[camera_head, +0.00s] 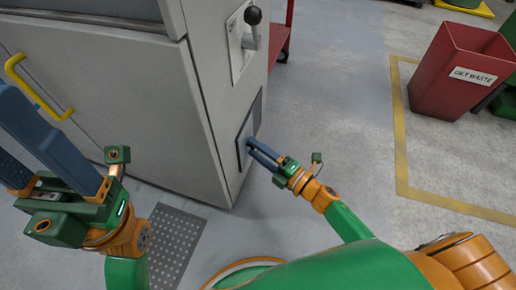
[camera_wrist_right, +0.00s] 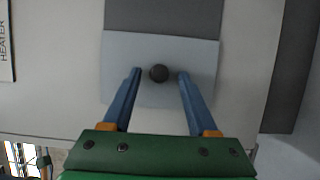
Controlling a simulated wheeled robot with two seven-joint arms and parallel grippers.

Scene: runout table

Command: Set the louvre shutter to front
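The louvre shutter is a pale blue-grey plate (camera_wrist_right: 207,58) with a dark round knob (camera_wrist_right: 158,73) in the right wrist view. It covers part of a dark grey opening (camera_wrist_right: 165,15), which shows above it. In the head view the shutter (camera_head: 242,146) is low on the cabinet's side, partly hidden by my right gripper (camera_head: 252,147). In the wrist view the right gripper's blue fingers (camera_wrist_right: 159,76) are apart, one on each side of the knob, with gaps to it. My left gripper (camera_head: 30,130) is open and empty in front of the cabinet.
The grey cabinet (camera_head: 115,90) has a yellow handle (camera_head: 35,88) and a black-balled lever (camera_head: 252,35) above the shutter. A red oily-waste bin (camera_head: 455,80) stands at right. A dotted grey mat (camera_head: 175,245) lies on the floor.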

